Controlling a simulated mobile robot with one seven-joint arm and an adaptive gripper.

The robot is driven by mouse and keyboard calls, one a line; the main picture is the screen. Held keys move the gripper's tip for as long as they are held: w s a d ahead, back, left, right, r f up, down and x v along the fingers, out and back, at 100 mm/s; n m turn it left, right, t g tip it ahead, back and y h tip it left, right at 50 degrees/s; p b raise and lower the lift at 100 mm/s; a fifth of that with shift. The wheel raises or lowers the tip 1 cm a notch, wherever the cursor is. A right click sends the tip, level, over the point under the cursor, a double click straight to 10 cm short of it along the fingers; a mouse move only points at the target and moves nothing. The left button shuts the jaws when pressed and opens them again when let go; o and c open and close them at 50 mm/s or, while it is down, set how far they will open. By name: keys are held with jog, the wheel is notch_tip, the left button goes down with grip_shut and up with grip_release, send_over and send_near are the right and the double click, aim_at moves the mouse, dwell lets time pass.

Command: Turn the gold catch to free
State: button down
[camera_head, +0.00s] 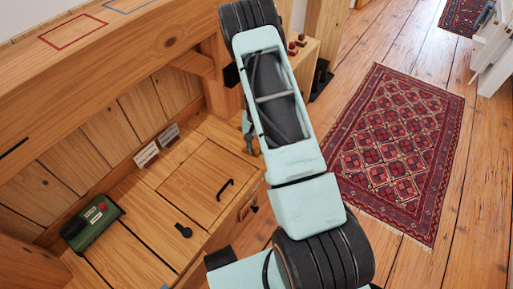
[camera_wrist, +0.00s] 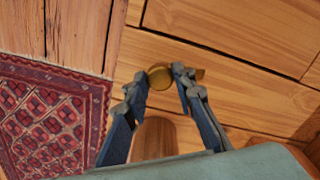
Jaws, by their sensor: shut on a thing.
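The gold catch (camera_wrist: 159,77) shows in the wrist view as a round brass piece on a light wooden face. A bit of the same colour shows to the right, behind the right fingertip. My gripper (camera_wrist: 162,79) has its two fingertips on either side of the round piece and is shut on it. The fingertips cover part of the catch, so its exact turn is hard to tell. In the head view my arm reaches over the wooden unit, with part of my gripper (camera_head: 248,132) showing beside it; the catch is hidden there.
A wooden hatch (camera_head: 205,178) with a black handle lies left of my arm. A black knob (camera_head: 183,230), a green box (camera_head: 92,221) and two small label cards (camera_head: 146,154) are nearby. A red patterned rug (camera_head: 400,150) lies on open floor to the right.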

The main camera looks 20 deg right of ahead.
jog(key=shift+m, duration=0.8)
jog(key=c, duration=1.6)
grip_release()
notch_tip(320, 180, up, 12)
